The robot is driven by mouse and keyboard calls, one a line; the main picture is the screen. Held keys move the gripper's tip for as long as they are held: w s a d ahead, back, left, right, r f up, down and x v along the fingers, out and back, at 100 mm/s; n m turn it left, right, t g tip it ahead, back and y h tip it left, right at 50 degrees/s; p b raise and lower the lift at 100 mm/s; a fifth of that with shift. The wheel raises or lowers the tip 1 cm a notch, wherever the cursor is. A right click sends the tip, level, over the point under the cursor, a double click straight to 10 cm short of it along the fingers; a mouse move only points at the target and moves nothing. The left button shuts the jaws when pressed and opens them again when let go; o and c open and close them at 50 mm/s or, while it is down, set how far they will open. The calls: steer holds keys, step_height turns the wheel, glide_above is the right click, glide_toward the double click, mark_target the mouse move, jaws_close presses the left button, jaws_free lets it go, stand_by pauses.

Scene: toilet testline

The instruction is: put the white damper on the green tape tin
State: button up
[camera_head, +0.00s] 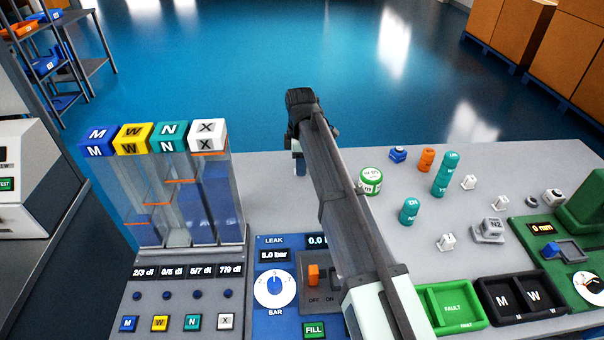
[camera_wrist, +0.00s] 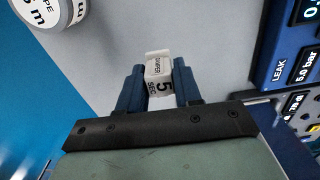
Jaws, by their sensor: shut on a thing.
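My gripper (camera_wrist: 160,85) is shut on the white damper (camera_wrist: 159,72), a small block with dark lettering and a "5", held between the two blue fingers in the wrist view. In the head view my gripper (camera_head: 299,165) is at the far end of my arm, over the back part of the grey table; the damper is hidden there. The green tape tin (camera_head: 371,180), round with a white lettered top, stands upright on the table to the right of my gripper. A round lettered tin (camera_wrist: 55,10) shows partly at the top left of the wrist view, apart from the damper.
A teal cylinder (camera_head: 409,211), an orange piece (camera_head: 427,160) and a tall teal stack (camera_head: 446,174) stand right of the tin. Clear tubes with lettered cubes (camera_head: 208,134) rise at left. The blue leak panel (camera_head: 272,260) is in front. Bare table surrounds my gripper.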

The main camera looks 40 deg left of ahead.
steer(key=shift+w+d+r, duration=0.1)
steer(key=shift+w+r, duration=0.1)
steer(key=shift+r, duration=0.25)
steer(key=w+d+r+m, duration=0.2)
steer(key=w+d+r, duration=0.2)
steer(key=w+d, duration=0.6)
step_height(320, 180, up, 3)
steer(key=n, duration=0.3)
glide_above(372, 174)
step_height(372, 174, down, 10)
steer(key=shift+r, duration=0.1)
steer(key=o, duration=1)
